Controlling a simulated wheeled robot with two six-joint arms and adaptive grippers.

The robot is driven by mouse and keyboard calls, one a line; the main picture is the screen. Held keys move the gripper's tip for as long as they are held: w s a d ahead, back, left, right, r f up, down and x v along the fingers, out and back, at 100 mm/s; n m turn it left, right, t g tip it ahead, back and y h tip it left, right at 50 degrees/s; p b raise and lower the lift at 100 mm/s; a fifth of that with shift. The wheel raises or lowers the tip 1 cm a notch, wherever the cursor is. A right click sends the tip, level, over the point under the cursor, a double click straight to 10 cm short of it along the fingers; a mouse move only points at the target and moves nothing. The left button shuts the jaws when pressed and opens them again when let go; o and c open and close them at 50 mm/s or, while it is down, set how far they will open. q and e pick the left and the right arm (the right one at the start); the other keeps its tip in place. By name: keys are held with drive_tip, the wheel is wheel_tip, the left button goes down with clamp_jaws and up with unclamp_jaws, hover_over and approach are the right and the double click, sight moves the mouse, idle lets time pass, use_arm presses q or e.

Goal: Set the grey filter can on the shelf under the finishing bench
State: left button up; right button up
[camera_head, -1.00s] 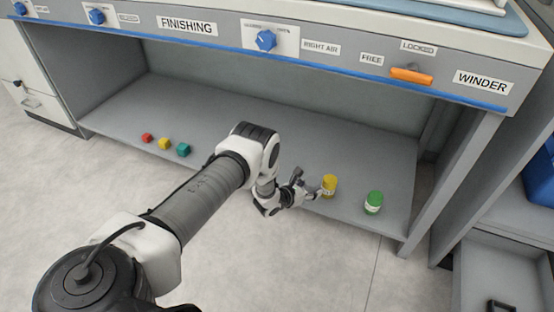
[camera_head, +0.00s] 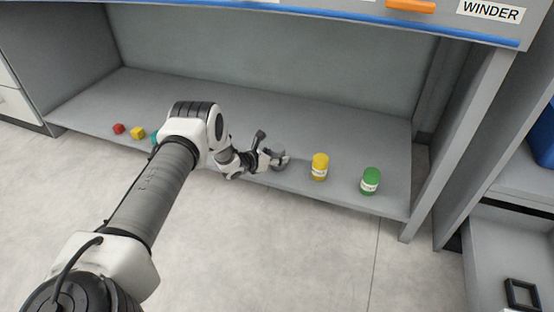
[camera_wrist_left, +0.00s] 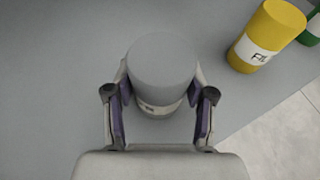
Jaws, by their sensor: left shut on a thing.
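The grey filter can (camera_wrist_left: 162,62) is upright between the two fingers of my left gripper (camera_wrist_left: 160,102) in the left wrist view. The fingers are shut on its sides, and part of its pale label shows low down. In the head view my left gripper (camera_head: 274,160) is low over the front part of the shelf (camera_head: 225,105) under the finishing bench. The can is small and partly hidden by the fingers there. I cannot tell whether its base touches the shelf. My right gripper is not in view.
A yellow can (camera_head: 320,168) and a green can (camera_head: 370,181) stand to the right of my left gripper on the shelf. The shelf's back is clear.

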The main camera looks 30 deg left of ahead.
use_arm(q)
drive_tip(key=o, duration=1.4)
drive_tip(key=shift+f, duration=0.1)
drive_tip(key=shift+r, duration=0.2)
drive_tip(key=p+v, duration=0.8)
drive_tip(key=v, duration=0.4)
drive_tip(key=s+d+f+n+g, duration=0.3)
drive_tip(key=s+d+n, duration=0.4)
drive_tip(key=d+n, duration=0.3)
drive_tip(key=s+d+f+n+g, duration=0.3)
drive_tip(key=s+d+n, duration=0.4)
drive_tip(key=n, duration=0.4)
drive_tip(key=s+d+r+n+g+y, duration=0.1)
drive_tip(key=s+n+g, duration=0.1)
drive_tip(key=s+n, duration=0.4)
drive_tip(key=s+d+r+n+g+y, duration=0.1)
drive_tip(key=s+d+n+g, duration=0.1)
drive_tip(key=s+n, duration=0.4)
drive_tip(key=s+d+r+n+g+y, duration=0.1)
drive_tip(key=s+d+n+g, duration=0.1)
drive_tip(key=s+n, duration=0.4)
drive_tip(key=shift+s+d+r+g, duration=0.1)
drive_tip(key=shift+s+g, duration=0.15)
drive_tip(key=shift+s, duration=0.7)
drive_tip(key=shift+s+d+r+g, duration=0.15)
drive_tip(key=shift+s+g, duration=0.1)
drive_tip(key=shift+s, duration=0.7)
